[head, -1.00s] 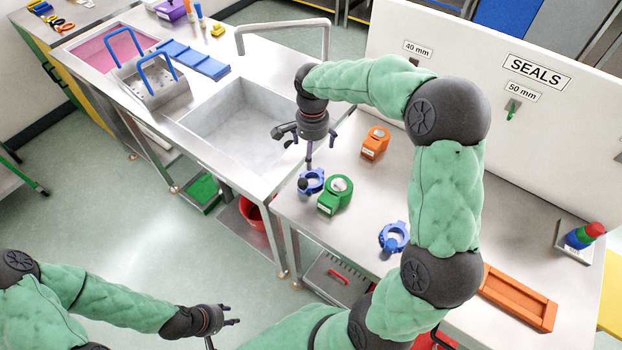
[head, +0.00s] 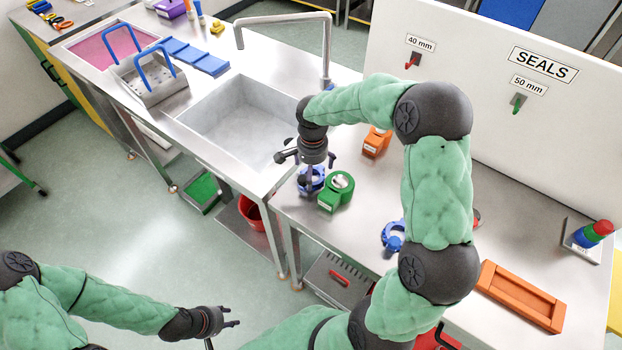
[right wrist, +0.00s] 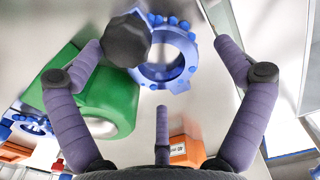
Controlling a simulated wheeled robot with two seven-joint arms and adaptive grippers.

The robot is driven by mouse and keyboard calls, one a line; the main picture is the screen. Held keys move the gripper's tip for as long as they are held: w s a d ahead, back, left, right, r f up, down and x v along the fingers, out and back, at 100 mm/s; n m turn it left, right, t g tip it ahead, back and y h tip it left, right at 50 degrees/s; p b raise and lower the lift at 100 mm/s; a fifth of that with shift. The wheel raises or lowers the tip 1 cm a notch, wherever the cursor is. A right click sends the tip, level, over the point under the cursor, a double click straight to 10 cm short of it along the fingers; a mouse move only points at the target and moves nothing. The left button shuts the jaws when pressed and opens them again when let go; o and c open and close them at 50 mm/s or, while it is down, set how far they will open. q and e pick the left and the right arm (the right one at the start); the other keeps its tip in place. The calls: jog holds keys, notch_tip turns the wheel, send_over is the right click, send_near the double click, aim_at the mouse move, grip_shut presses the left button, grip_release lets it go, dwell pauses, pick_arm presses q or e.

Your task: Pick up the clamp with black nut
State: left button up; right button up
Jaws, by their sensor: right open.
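The clamp with the black nut is a blue ring (head: 316,174) on the steel bench near the sink, partly hidden behind my right gripper in the head view. In the right wrist view the blue ring (right wrist: 176,72) lies between and beyond the fingers, with its black nut (right wrist: 128,40) near the left fingertip. My right gripper (head: 307,168) is open and empty, above the clamp with fingers pointing down; whether it touches the nut I cannot tell. My left gripper (head: 234,316) is open and empty over the floor. A second blue clamp (head: 393,237) lies farther right, partly behind my right arm.
A green roll-shaped object (head: 338,192) stands close beside the clamp, near the left finger in the wrist view (right wrist: 110,100). An orange object (head: 375,143) is behind it. The sink (head: 240,120) is to the left. An orange tray (head: 520,297) lies at the right.

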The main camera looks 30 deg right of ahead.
jog(key=shift+f, duration=0.6)
jog(key=c, duration=1.4)
jog(key=shift+r, duration=0.15)
jog(key=shift+c, duration=0.2)
